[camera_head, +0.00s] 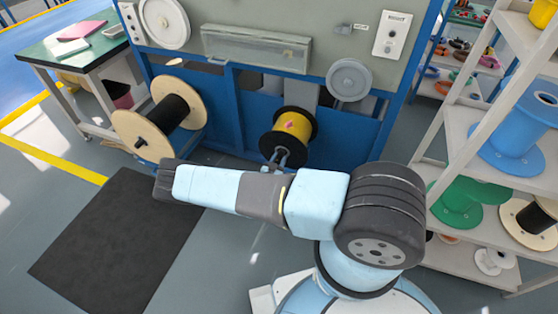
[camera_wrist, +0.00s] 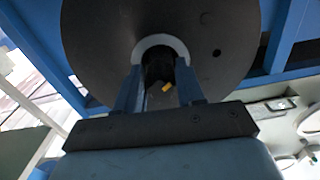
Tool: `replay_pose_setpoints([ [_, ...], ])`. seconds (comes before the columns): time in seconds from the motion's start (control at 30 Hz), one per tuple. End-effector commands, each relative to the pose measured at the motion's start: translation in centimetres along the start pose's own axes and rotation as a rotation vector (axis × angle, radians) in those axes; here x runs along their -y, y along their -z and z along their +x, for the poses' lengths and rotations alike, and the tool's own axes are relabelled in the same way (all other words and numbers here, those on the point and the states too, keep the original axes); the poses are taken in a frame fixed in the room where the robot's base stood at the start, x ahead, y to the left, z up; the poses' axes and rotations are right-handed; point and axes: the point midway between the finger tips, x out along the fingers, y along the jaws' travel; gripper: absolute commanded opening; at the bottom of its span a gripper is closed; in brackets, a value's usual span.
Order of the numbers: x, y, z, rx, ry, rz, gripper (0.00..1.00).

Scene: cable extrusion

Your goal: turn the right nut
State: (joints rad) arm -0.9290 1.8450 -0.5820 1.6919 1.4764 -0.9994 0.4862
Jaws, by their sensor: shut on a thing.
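The right spool (camera_head: 293,125), with yellow cable between black flanges, is mounted low on the blue machine. My gripper (camera_head: 281,156) is at the near side of this spool. In the wrist view, my gripper (camera_wrist: 158,74) has its two blue fingers closed on either side of a dark round nut (camera_wrist: 157,66) at the flange centre. A light grey ring surrounds the nut, and a small yellow spot shows between the fingers. The fingers partly cover the ring. In the head view the nut is hidden behind the gripper.
A wooden-flanged spool (camera_head: 129,136) with black cable is mounted at the machine's left. The blue machine frame (camera_head: 234,108) stands close behind my gripper. A shelf (camera_head: 480,115) with coloured spools is at right, and a green-topped table (camera_head: 75,47) at left. A black mat (camera_head: 110,245) lies on clear floor.

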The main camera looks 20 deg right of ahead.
Motion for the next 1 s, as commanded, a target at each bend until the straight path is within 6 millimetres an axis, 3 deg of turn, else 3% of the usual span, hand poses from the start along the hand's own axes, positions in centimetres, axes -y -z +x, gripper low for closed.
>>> replay_pose_setpoints([
  [0.2, 0.06, -0.01, -0.02, 0.000, 0.001, 0.001, 0.07],
  [0.47, 0.05, -0.04, -0.03, 0.001, 0.000, -0.004, 0.07],
  [1.0, -0.08, -0.14, -0.08, 0.003, 0.000, -0.201, 0.06],
])
